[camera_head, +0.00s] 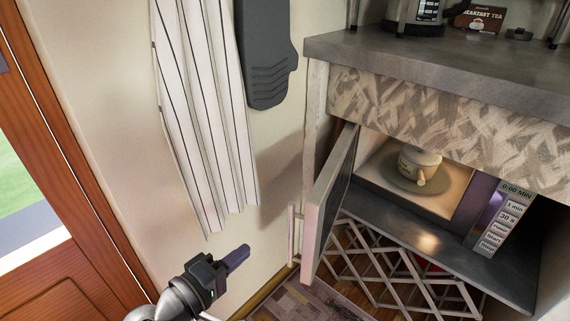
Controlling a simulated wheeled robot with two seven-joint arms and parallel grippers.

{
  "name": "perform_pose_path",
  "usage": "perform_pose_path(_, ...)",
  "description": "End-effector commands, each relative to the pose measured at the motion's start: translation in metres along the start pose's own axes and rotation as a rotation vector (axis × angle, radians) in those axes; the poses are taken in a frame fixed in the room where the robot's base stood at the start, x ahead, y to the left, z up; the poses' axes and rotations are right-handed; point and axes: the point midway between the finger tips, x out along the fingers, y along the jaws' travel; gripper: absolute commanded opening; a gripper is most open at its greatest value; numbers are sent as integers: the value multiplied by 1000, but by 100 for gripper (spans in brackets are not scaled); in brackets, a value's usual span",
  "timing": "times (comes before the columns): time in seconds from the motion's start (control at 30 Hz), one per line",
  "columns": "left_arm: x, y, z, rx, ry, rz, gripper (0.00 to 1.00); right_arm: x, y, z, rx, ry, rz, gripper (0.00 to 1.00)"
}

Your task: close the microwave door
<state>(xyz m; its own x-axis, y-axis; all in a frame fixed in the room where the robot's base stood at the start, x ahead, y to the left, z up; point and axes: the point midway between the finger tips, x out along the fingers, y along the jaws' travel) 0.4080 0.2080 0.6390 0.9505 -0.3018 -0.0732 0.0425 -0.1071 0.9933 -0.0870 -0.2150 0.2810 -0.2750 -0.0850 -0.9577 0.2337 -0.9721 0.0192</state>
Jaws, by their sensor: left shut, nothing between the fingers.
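The microwave (470,228) sits in a niche under the grey counter, with its button panel (503,217) at the right. Its door (326,203) stands open, swung out on the left side, with a handle (294,236) on its outer side. My right gripper is out of view.
The grey counter (430,62) overhangs the niche and holds a tea box (479,18) and a dark-based appliance. A lattice rack (385,275) is below the microwave. A wooden door (60,200) is at the left, and pale panels hang on the wall.

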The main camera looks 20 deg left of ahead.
Motion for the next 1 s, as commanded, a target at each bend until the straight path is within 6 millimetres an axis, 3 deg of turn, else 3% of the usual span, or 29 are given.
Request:
perform_pose_path(0.03,1,17,-7,-45,23,41,0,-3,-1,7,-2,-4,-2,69)
perform_pose_path(0.1,4,25,-13,-87,43,71,0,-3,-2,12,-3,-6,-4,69)
perform_pose_path(0.27,26,29,-16,-97,47,78,0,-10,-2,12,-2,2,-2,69)
perform_pose_path(0.63,106,30,-18,-94,44,72,0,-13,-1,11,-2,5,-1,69)
perform_pose_path(0.8,111,36,10,-95,43,72,0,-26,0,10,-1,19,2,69)
perform_pose_path(1.0,113,34,21,-94,43,69,0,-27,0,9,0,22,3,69)
